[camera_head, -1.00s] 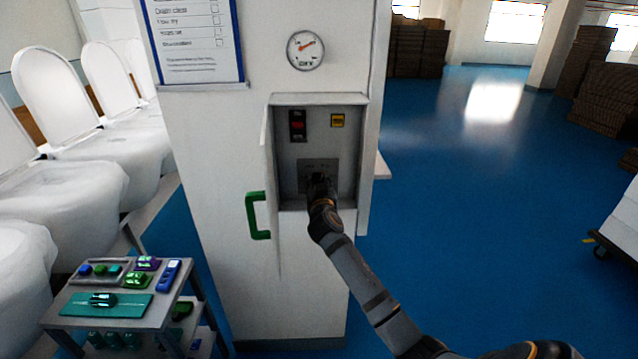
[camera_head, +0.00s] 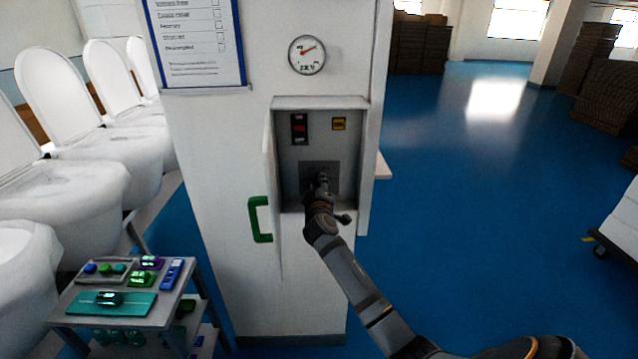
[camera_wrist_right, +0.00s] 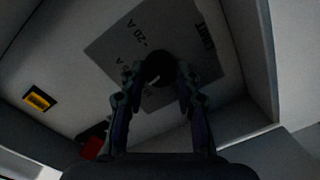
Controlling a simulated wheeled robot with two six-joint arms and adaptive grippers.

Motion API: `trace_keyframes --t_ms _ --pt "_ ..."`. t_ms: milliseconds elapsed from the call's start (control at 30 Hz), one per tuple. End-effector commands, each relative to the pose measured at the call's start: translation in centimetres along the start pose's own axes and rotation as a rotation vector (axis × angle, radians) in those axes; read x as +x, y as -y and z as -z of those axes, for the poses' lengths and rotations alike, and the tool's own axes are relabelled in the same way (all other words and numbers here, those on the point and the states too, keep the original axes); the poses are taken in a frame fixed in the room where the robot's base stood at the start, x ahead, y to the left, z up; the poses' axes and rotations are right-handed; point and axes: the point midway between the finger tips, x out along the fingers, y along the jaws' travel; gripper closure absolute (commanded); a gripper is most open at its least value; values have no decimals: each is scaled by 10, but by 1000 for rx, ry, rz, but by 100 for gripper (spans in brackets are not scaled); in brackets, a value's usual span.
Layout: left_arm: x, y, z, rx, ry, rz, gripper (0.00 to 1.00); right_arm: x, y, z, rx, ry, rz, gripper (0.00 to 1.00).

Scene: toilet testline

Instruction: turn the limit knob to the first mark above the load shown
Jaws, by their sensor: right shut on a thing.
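The limit knob (camera_wrist_right: 161,68) is dark and round, on a grey plate (camera_wrist_right: 118,47) with printed marks; "20 A" and "LIMIT" can be made out in the right wrist view. The plate also shows in the head view (camera_head: 306,168) at the back of an open wall box. My right gripper (camera_wrist_right: 158,84) is shut on the knob, one finger on each side. In the head view my right gripper (camera_head: 322,180) covers most of the knob. A round gauge (camera_head: 307,55) with a red needle is on the column above the box; its figures are too small to read. My left gripper is not seen.
The box door (camera_head: 269,190) stands open at the left, with a green handle (camera_head: 259,219). A red-and-black switch (camera_head: 299,129) and a yellow part (camera_head: 339,124) sit above the plate. A small trolley (camera_head: 85,321) holding parts stands lower left.

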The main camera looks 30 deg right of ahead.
Motion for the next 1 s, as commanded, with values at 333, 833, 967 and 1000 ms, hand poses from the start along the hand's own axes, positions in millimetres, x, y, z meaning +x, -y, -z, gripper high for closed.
trace_keyframes --t_ms 333,833,967,1000 --pt "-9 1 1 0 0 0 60 0 1 1 -230 8 -8 100" --pt "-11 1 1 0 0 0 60 0 2 0 -337 13 -13 100" --pt "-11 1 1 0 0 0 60 0 2 0 -337 13 -13 100" --pt "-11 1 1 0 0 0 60 0 2 0 -337 13 -13 100"
